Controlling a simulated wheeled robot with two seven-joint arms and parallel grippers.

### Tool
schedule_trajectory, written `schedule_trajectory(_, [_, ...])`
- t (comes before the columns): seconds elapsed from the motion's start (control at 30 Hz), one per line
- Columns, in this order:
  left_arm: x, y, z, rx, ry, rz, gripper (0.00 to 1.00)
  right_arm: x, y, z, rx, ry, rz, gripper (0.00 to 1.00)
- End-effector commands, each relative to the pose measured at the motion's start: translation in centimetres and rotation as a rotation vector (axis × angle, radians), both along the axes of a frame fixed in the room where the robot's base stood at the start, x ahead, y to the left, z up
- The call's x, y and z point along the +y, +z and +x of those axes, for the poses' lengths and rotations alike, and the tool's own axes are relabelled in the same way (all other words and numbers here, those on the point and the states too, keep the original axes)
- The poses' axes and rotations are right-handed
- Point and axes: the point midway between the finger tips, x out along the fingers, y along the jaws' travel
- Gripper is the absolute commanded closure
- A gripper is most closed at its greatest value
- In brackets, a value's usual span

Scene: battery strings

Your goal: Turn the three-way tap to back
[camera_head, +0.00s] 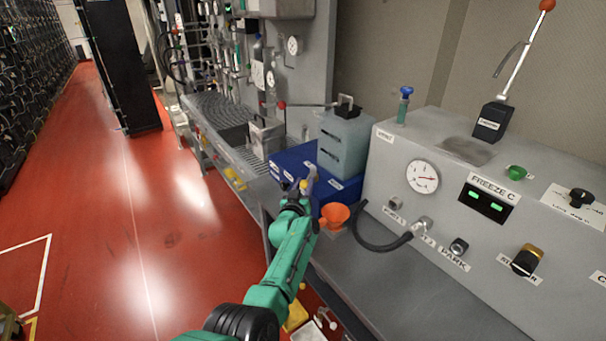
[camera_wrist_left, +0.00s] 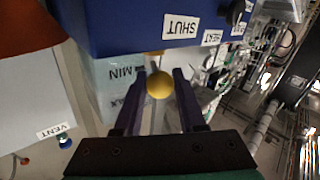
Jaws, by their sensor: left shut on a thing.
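A yellow ball knob (camera_wrist_left: 158,85) sits between the two dark fingers of my left gripper (camera_wrist_left: 160,80) in the wrist view. A thin stem runs from it toward the blue box (camera_wrist_left: 130,22). The box carries the label SHUT and other labels that are partly readable. I take the knob to be the tap's handle; the tap's body is hidden. In the head view my left gripper (camera_head: 304,187) is at the front of the blue box (camera_head: 290,164), shut on the knob. Which way the handle points is not clear. My right gripper is not in view.
A grey-green tank (camera_head: 343,143) stands on the blue box. An orange funnel (camera_head: 335,214) and a black hose (camera_head: 380,246) are close to my left arm. A grey panel (camera_head: 400,160) with a gauge and knobs stands at right. Red floor (camera_head: 140,225) is open at left.

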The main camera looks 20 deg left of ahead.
Motion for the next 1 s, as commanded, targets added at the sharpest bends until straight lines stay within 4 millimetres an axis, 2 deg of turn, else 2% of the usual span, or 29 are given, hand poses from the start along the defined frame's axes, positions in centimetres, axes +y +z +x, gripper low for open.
schedule_trajectory(0.3, [-0.55,0.32,0.08,-0.008,0.102,0.001,1.00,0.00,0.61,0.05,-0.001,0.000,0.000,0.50])
schedule_trajectory(0.73, [-0.41,0.44,0.11,-0.011,0.114,0.002,1.00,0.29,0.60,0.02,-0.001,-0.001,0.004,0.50])
schedule_trajectory(0.77, [-0.40,0.44,0.12,-0.011,0.114,0.002,0.49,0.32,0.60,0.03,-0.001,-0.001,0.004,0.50])
schedule_trajectory(0.8, [-0.40,0.45,0.12,-0.011,0.114,0.002,0.34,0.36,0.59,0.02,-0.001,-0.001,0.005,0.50])
schedule_trajectory(0.83, [-0.40,0.43,0.11,-0.011,0.114,0.002,0.31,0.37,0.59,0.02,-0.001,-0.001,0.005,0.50])
schedule_trajectory(1.0, [-0.42,0.29,0.07,-0.008,0.114,0.002,0.31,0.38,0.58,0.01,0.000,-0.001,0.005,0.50])
